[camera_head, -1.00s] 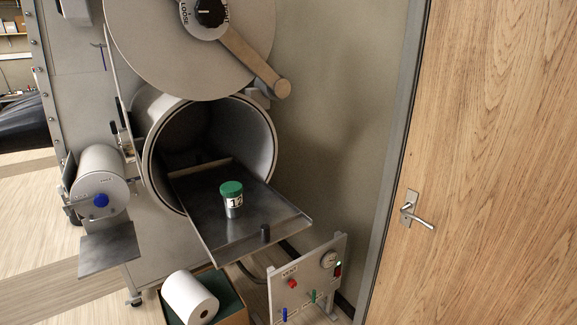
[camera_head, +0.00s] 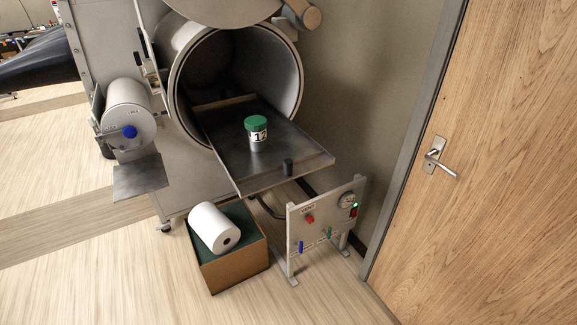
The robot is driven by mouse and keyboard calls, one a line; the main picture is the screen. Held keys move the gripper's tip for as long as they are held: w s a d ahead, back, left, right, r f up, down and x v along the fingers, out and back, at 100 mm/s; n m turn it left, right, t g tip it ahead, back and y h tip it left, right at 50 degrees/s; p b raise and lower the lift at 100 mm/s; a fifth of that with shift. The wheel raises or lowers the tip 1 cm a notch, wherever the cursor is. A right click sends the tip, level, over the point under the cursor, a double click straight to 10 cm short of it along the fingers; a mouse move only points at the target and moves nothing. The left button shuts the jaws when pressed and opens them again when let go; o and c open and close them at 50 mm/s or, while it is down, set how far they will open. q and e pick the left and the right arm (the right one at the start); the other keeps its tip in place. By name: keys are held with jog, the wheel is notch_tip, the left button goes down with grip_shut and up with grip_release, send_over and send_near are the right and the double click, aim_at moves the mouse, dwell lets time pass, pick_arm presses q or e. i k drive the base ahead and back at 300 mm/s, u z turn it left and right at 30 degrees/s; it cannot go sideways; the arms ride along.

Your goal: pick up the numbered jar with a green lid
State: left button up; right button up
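The jar (camera_head: 257,134) has a green lid and a white label with black digits, of which a 1 and part of a second digit show. It stands upright on the dark metal tray (camera_head: 222,165), which sticks out of the open round port (camera_head: 177,92). Neither of my grippers is in view, and nothing touches the jar.
A smaller cylinder port (camera_head: 128,110) with a blue knob and a shelf (camera_head: 140,177) is to the left. Below are a cardboard box (camera_head: 237,271) with a white roll (camera_head: 214,229) and a valve panel (camera_head: 318,217). A wooden door (camera_head: 490,160) is at right.

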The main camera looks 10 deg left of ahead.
aim_at(255, 125)
jog(key=u, duration=2.4)
jog(key=k, duration=1.2)
jog(key=z, duration=2.4)
